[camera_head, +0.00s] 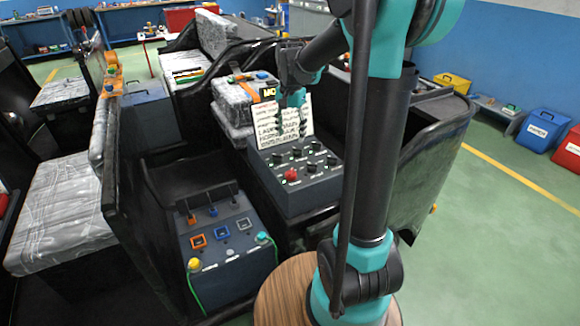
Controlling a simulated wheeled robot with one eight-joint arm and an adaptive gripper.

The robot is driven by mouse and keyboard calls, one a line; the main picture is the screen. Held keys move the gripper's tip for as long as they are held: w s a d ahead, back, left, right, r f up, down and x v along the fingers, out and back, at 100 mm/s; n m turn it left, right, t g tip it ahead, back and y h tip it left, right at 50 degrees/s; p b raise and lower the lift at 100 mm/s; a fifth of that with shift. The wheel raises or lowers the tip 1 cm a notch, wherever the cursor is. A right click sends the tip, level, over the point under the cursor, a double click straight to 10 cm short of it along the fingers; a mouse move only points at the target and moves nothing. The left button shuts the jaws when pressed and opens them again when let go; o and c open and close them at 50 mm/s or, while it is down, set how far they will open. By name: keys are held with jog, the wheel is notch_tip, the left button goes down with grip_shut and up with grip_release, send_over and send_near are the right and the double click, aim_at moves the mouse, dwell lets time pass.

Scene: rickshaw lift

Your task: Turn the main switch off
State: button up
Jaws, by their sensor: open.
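A dark control box (325,192) stands in the middle of the vehicle, with several black knobs and one red knob (291,175) on its sloped top. No label readable from here tells which control is the main switch. My gripper (291,132) points down above the rear part of this box, in front of a white sheet with printed lines (268,124). The red knob lies below and nearer than the fingertips. My arm's upright link hides the area to the right of the box.
A second panel (225,250) at front left carries a yellow button (194,264), a teal button (262,238) and small toggles. A wrapped seat (65,205) is at left. Dark body walls enclose the boxes. Blue (543,130) and red bins stand on the floor at right.

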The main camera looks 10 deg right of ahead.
aim_at(291, 171)
notch_tip(291, 171, down, 17)
jog(key=shift+r, duration=0.1)
dwell(0.4)
jog(key=shift+c, duration=0.4)
jog(key=c, duration=1.1)
